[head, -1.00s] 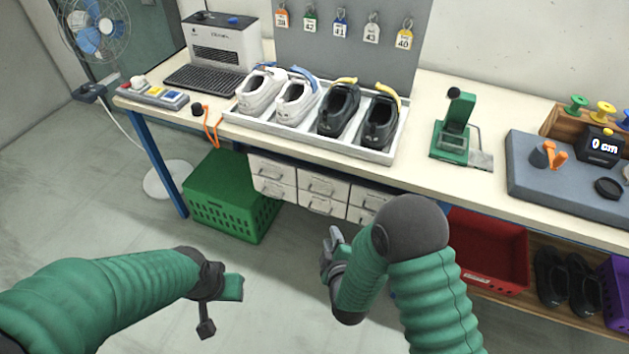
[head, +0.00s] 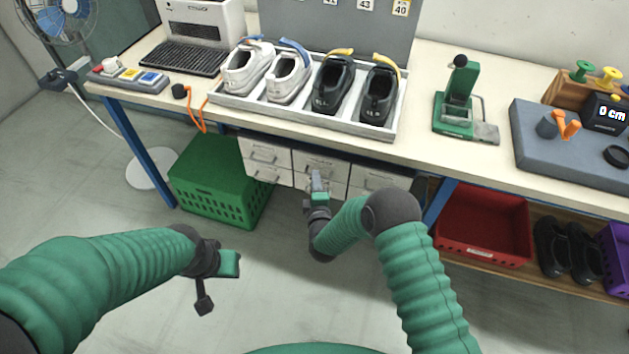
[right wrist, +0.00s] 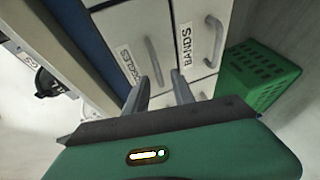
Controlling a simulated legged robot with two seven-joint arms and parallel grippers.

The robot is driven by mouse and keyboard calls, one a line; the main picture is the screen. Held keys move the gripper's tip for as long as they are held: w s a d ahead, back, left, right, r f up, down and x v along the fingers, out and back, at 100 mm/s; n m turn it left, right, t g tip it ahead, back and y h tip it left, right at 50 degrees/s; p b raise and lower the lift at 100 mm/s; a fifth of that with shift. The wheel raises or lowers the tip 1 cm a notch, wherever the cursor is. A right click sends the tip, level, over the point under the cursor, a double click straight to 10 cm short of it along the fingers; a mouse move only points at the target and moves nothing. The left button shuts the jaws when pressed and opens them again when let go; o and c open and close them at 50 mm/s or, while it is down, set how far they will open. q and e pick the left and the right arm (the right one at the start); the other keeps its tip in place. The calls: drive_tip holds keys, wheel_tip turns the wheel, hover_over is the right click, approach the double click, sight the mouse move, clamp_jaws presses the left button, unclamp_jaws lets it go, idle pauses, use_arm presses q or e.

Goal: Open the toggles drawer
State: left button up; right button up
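The toggles drawer shows in the right wrist view (right wrist: 125,35) with a partly covered label and a bar handle (right wrist: 152,60). It looks to be the top middle drawer (head: 311,160) in the head view and looks shut. My right gripper (head: 318,176) is in front of the middle drawers. In the right wrist view its two fingers (right wrist: 162,84) are apart, with nothing between them that I can see held; the handle lies just beyond their tips. Whether they touch it I cannot tell. My left gripper (head: 217,270) hangs low at the left, away from the drawers; its fingers are unclear.
A bands drawer (right wrist: 205,25) adjoins the toggles drawer. A green crate (head: 215,195) stands on the floor left of the drawers, and a red bin (head: 485,222) is right. The bench (head: 450,155) overhangs the drawers and carries a shoe tray (head: 300,122).

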drive_tip(key=shift+w+d+f, duration=0.25)
drive_tip(key=shift+w+d, duration=0.4)
drive_tip(key=shift+w, duration=0.3)
drive_tip(key=shift+a, duration=0.45)
clamp_jaws()
drive_tip(key=shift+s+d, duration=0.1)
